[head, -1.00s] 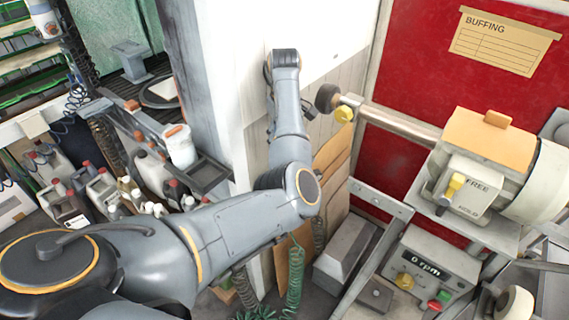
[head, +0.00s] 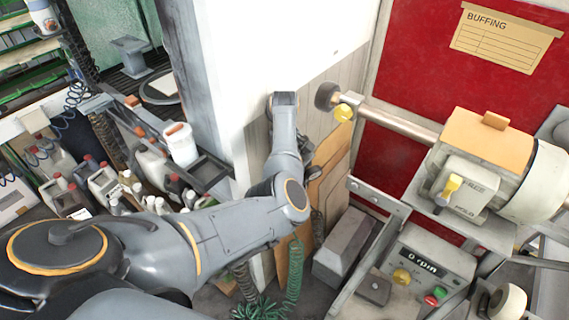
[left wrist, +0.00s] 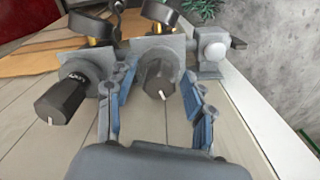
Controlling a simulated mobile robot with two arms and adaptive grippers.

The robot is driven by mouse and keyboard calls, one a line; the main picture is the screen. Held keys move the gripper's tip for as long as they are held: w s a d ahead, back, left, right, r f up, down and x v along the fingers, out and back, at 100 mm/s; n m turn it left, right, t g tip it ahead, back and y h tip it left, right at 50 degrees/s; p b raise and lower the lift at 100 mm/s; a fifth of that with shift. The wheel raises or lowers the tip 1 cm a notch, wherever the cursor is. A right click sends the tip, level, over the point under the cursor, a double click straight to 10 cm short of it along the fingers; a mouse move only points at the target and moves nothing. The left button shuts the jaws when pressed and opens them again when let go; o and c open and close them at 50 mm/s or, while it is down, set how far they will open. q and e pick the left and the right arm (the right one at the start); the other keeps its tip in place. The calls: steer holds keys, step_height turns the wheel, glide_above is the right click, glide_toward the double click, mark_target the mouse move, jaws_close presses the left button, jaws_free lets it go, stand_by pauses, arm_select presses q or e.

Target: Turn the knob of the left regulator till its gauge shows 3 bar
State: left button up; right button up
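In the left wrist view, two regulators with dark knobs and round gauges sit side by side against wood boards. One dark knob (left wrist: 158,80) is between the fingers of my left gripper (left wrist: 158,112). The gripper is open, with a gap showing between each blue finger pad and this knob. The other regulator's knob (left wrist: 64,100) is outside the fingers, at the picture's left. The gauges (left wrist: 164,14) are seen edge-on at the top, so their readings are hidden. In the head view my left arm covers most of the regulators. My right gripper is not in view.
A grey fitting with a pale round cap (left wrist: 212,46) is right of the regulators in the left wrist view. In the head view the buffing machine (head: 482,150) and its control box (head: 425,265) stand at right. A green coiled hose (head: 293,275) hangs below my arm.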

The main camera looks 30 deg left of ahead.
arm_select(q)
jaws_close()
steer(key=m+p, duration=0.3)
steer(key=shift+s+a+r, duration=0.1)
steer(key=shift+r, duration=0.1)
steer(key=m+p, duration=0.2)
steer(key=shift+m, duration=0.4)
steer(key=m+p, duration=0.2)
steer(key=m, duration=0.2)
steer(key=shift+f+p, duration=0.1)
steer(key=shift+p, duration=0.25)
steer(key=shift+m+p, duration=0.45)
steer(key=shift+m, duration=1.25)
steer(key=shift+f, duration=0.1)
